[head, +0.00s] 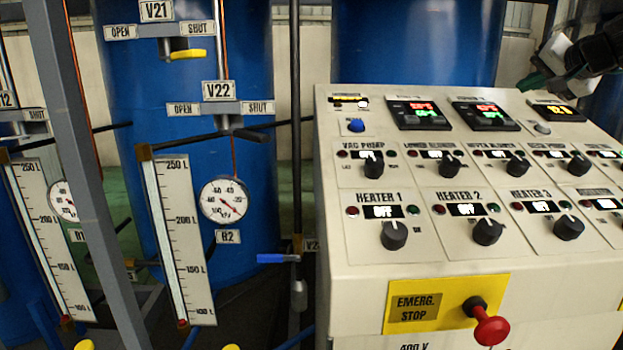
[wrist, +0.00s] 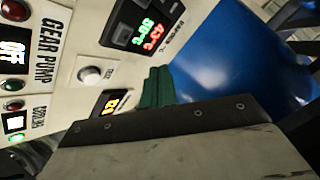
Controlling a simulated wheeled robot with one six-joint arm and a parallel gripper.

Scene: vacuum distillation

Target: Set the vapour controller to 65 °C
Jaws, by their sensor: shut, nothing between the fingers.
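Two temperature controllers with red and green digits sit at the top of the control panel: a left one (head: 418,114) and a right one (head: 486,114). Their labels are too small to read, so I cannot tell which is the vapour one. The right one also shows in the wrist view (wrist: 143,25), with green digits like 50 °C and red ones like 43 °C, both blurred. My gripper (head: 533,82) is shut and empty, its green fingertips above the panel's back edge, right of that controller. The green fingers also show in the wrist view (wrist: 157,87), apart from the controller.
A yellow-digit display (head: 556,111) and a pale round button (head: 542,128) lie close to my gripper. Rows of black knobs, such as Heater 1 (head: 394,235), fill the panel below. A red emergency stop (head: 491,328) juts from the front. A blue tank (head: 420,40) stands behind.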

